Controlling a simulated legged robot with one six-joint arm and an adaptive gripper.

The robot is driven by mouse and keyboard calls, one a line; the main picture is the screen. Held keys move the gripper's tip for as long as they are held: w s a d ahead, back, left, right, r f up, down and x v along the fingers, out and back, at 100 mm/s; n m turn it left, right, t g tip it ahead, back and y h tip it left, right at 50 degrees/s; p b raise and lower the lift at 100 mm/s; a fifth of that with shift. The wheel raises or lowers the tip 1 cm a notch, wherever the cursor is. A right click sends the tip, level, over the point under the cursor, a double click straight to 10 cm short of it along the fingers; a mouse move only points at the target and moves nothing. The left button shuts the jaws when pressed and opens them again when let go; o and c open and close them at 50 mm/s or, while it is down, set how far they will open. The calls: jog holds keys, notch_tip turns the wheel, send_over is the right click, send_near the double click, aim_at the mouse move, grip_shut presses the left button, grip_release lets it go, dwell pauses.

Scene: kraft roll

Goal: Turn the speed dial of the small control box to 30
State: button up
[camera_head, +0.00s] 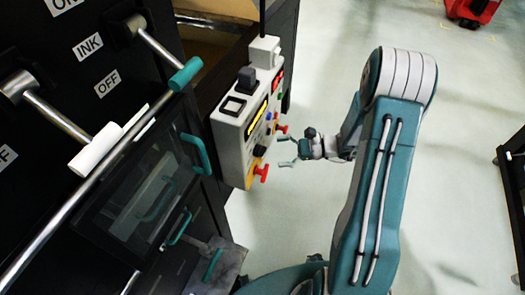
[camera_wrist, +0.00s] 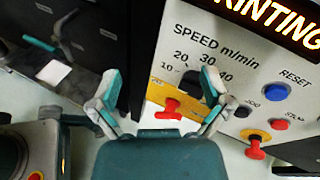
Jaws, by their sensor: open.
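The control box (camera_head: 236,141) is a pale box with a display, buttons and red knobs, mounted on the dark machine in the head view. Its black speed dial (camera_head: 260,150) faces my gripper. In the wrist view the dial (camera_wrist: 192,84) sits below the label "SPEED m/min", among the marks 10, 20, 30 and 40. My gripper (camera_head: 284,147) is open and empty, a short way in front of the box. In the wrist view its fingertips (camera_wrist: 162,80) stand apart, with the dial toward the right finger, which partly covers it. The dial's pointer setting cannot be made out.
A red knob (camera_wrist: 172,108) on a yellow plate is below the dial, close to my fingers. A blue button (camera_wrist: 275,91) and another red knob (camera_wrist: 256,149) are to the right. A teal handle (camera_head: 196,154) is left of the box. Open floor (camera_head: 300,195) lies below my gripper.

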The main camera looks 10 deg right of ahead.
aim_at(263, 151)
jog(key=w+d+f+m+t, duration=0.2)
jog(key=d+f+m+t, duration=0.4)
jog(key=f, duration=0.3)
jog(key=shift+m, duration=0.4)
jog(key=x, duration=1.1)
jog(key=shift+a+f, duration=0.15)
jog(key=shift+f, duration=0.05)
jog(key=c, duration=1.2)
